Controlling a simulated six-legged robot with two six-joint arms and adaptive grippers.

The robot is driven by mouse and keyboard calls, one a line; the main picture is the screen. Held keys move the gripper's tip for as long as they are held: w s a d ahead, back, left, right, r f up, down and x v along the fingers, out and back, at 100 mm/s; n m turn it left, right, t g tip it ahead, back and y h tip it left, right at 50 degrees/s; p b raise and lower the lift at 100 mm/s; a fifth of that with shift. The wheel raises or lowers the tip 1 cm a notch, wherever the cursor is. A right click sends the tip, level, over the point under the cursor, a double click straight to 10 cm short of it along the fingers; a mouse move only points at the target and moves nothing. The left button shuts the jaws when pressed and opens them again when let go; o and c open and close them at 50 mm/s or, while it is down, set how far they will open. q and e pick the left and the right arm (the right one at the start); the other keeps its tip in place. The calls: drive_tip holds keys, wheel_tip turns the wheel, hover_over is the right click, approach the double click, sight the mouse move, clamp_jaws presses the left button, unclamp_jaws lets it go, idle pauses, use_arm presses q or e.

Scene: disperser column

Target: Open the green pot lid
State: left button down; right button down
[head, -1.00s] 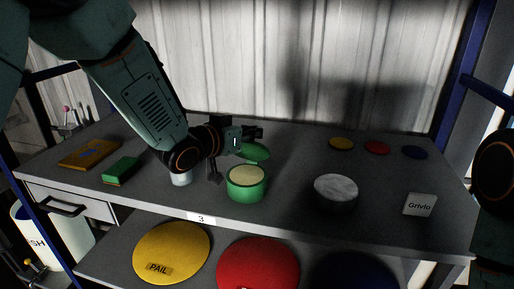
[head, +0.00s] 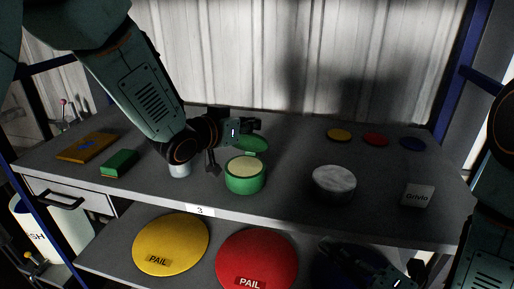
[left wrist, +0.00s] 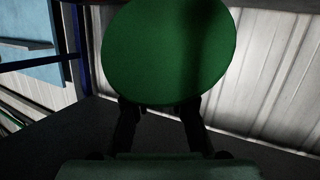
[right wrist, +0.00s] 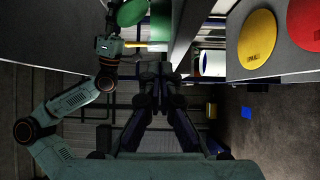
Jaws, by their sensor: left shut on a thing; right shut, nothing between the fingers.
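The green pot (head: 246,184) stands upright on the bench with a pale cream top surface showing. Its green lid (head: 252,144) is tilted up behind the pot's rim. My left gripper (head: 256,126) is shut on the lid's edge. In the left wrist view the lid (left wrist: 170,50) is a large green disc at the fingertips (left wrist: 160,106). My right gripper (head: 330,246) is low in front of the bench's lower shelf, away from the pot. In the right wrist view its fingers (right wrist: 162,72) are together and empty.
A grey-white round pot (head: 334,183) and a white label block (head: 418,195) stand right of the green pot. Small yellow (head: 339,135), red (head: 375,139) and blue (head: 412,144) discs lie behind. A green block (head: 119,163) and white cup (head: 180,169) are left. Pail lids (head: 256,262) fill the lower shelf.

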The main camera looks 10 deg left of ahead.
sight(248, 137)
use_arm(q)
drive_tip(key=shift+s+f, duration=0.1)
drive_tip(key=shift+f, duration=0.3)
use_arm(e)
drive_tip(key=w+r+n+g+y, duration=0.1)
drive_tip(key=w+r+n+g, duration=0.1)
drive_tip(key=w+n, duration=0.1)
drive_tip(key=w+d+r+n+g+y, duration=0.1)
drive_tip(key=w+r+n+g+y, duration=0.1)
drive_tip(key=w+n, duration=0.2)
drive_tip(key=w+r+n+g+y, duration=0.2)
drive_tip(key=w+n, duration=0.1)
drive_tip(key=n, duration=0.1)
drive_tip(key=shift+w+d+r+n+g, duration=0.2)
drive_tip(key=shift+w+r+n+g, duration=0.1)
drive_tip(key=shift+w+n, duration=0.1)
drive_tip(key=shift+w+d+n, duration=0.2)
drive_tip(key=shift+w+n, duration=0.1)
drive_tip(key=shift+w, duration=0.2)
drive_tip(key=x, duration=2)
drive_tip(key=shift+s, duration=0.3)
